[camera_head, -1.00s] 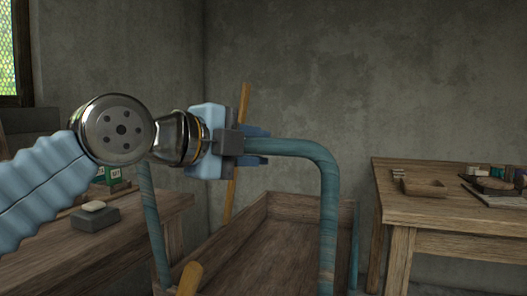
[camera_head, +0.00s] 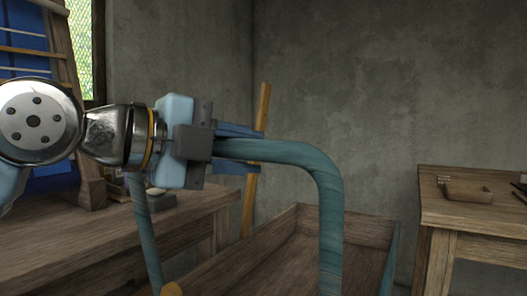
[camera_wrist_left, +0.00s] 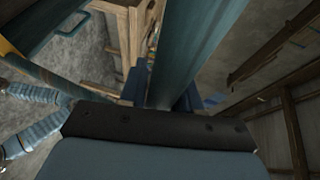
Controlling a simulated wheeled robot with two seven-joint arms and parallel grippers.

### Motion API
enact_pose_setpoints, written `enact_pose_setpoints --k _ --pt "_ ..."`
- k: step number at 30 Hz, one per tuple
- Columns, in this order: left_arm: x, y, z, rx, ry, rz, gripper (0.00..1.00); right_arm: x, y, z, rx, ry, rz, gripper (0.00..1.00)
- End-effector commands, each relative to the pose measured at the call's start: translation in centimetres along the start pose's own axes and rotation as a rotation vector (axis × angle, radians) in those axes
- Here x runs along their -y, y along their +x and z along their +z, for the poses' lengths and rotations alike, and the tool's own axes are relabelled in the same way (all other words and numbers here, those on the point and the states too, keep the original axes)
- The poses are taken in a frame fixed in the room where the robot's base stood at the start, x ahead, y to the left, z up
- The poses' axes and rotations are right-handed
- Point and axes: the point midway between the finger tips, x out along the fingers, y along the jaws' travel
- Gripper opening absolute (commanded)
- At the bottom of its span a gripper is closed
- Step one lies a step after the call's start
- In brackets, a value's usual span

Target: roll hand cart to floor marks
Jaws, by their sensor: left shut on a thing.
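The hand cart shows in the head view as a wooden tray (camera_head: 281,232) with a blue-green tube handle (camera_head: 331,215) rising on the near side. My left gripper (camera_head: 240,149) is shut on the top bar of the handle, near its left bend, with one finger above the bar and one below. In the left wrist view the tube (camera_wrist_left: 188,45) runs away from the gripper's dark palm. The cart's wheels are hidden or out of frame in the head view. I see no floor marks in either view. My right gripper cannot be made out.
Another wooden table (camera_head: 470,210) with a small wooden tray (camera_head: 468,192) stands at the right. A bare grey wall (camera_head: 390,90) closes the back.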

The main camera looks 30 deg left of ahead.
Motion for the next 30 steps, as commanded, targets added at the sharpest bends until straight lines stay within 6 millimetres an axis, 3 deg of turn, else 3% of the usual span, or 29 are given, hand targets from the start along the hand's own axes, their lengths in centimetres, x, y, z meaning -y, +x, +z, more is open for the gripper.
enact_pose_setpoints --k 6,12,18,30 --pt "-1.2 -5.2 -2.2 -0.003 0.002 -0.001 0.00 -0.1 0.3 0.0 -0.001 0.000 0.000 0.43" --pt "-1.9 -8.7 -3.7 -0.002 0.001 0.001 0.00 -0.1 0.2 0.0 -0.001 0.000 0.000 0.43" --pt "-2.3 -10.3 -4.4 0.000 0.001 0.002 0.00 -0.1 0.2 0.0 0.000 0.000 0.000 0.43" --pt "-2.5 -10.8 -4.6 -0.002 0.001 0.003 0.00 -0.1 0.2 0.0 0.000 0.000 0.000 0.43"
